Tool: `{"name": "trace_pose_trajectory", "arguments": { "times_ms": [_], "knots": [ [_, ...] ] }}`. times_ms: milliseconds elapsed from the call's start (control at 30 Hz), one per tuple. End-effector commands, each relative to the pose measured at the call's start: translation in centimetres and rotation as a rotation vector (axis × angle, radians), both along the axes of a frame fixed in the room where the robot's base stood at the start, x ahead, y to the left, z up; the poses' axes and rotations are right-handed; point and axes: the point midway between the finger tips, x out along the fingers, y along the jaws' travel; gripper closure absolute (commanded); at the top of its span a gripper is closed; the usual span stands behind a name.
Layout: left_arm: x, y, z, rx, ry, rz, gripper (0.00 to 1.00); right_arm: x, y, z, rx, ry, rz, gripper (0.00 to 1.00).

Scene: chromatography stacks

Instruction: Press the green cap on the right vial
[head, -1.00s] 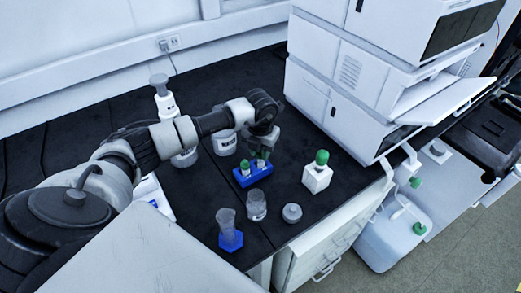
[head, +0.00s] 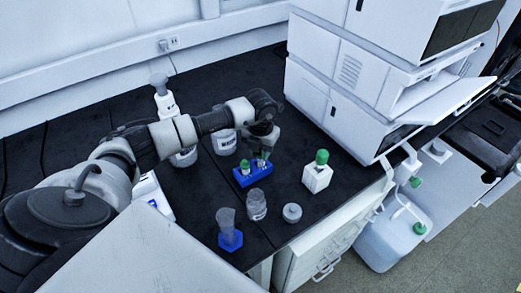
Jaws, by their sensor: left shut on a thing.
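A blue rack (head: 250,178) stands on the black bench and holds two small vials with green caps. The left vial's green cap (head: 245,164) shows clear of the gripper. The right vial's green cap (head: 262,161) is right under my left gripper (head: 262,153), which points down at it from above. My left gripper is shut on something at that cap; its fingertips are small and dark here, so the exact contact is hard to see. My right gripper does not show.
A white block with a green top (head: 317,171) stands right of the rack. A clear jar (head: 256,205), a grey lid (head: 292,212) and a cylinder on a blue base (head: 230,238) stand in front. Bottles stand behind my arm. The white instrument stack (head: 352,85) rises at the right.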

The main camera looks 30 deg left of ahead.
Motion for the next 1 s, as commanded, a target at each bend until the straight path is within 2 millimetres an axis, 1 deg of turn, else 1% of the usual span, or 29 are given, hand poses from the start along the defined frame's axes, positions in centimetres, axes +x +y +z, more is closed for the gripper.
{"name": "trace_pose_trajectory", "arguments": {
  "times_ms": [867, 900, 967, 1000],
  "knots": [
    [0.01, 0.03, -0.16, 0.000, 0.000, 0.000, 0.94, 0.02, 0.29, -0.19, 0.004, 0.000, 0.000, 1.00],
    [0.01, 0.02, -0.16, 0.000, 0.000, 0.000, 0.68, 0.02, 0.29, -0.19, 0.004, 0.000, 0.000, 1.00],
    [0.01, 0.02, -0.16, 0.000, 0.000, 0.000, 0.59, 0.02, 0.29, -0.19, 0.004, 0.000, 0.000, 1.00],
    [0.01, 0.02, -0.16, 0.000, 0.000, 0.000, 0.53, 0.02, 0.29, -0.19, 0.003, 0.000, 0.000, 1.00]
  ]
}}
